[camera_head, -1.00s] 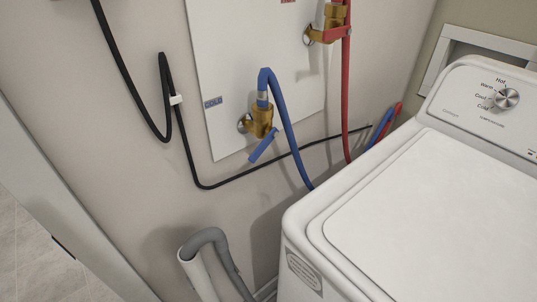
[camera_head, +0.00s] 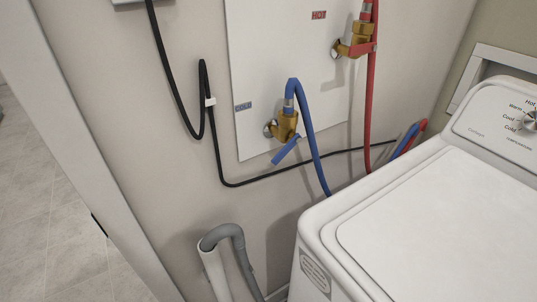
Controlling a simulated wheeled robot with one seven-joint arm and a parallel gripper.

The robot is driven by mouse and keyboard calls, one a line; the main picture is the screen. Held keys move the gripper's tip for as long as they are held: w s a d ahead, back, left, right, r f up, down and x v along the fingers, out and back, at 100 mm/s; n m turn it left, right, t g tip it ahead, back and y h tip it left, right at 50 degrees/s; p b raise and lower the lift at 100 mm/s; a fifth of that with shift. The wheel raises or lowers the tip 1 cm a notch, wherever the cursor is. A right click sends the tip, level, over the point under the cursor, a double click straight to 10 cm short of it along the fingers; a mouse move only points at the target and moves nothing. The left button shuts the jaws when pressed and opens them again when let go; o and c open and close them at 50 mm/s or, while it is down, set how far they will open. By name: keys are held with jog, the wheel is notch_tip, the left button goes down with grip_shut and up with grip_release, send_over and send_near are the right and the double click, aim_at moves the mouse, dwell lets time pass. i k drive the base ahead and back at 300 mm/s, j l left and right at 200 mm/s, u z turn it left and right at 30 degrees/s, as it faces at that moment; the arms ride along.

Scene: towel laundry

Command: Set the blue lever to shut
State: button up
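The blue lever (camera_head: 286,150) is on the brass cold valve (camera_head: 284,127) on the wall, left of the washer. It sticks out from the lower front of the valve and slants down to the left. A blue hose (camera_head: 309,128) rises from the top of this valve, loops over and drops behind the washer. A "COLD" label (camera_head: 243,107) is to the left of the valve. My gripper is not in view.
The white washer (camera_head: 432,218) fills the lower right. The brass hot valve (camera_head: 361,43) with a red hose (camera_head: 371,100) is at the upper right. A black cable (camera_head: 218,160) hangs along the wall. A grey drain hose (camera_head: 236,238) stands below. A doorway with tiled floor (camera_head: 45,200) is at the left.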

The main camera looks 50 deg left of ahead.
aim_at(296, 139)
jog(key=k+l+u, duration=0.1)
jog(key=l+u, duration=0.15)
jog(key=k+l+u, duration=0.1)
jog(key=l+u, duration=0.15)
jog(key=k+l+u, duration=0.2)
jog(key=u, duration=0.2)
jog(key=l, duration=0.1)
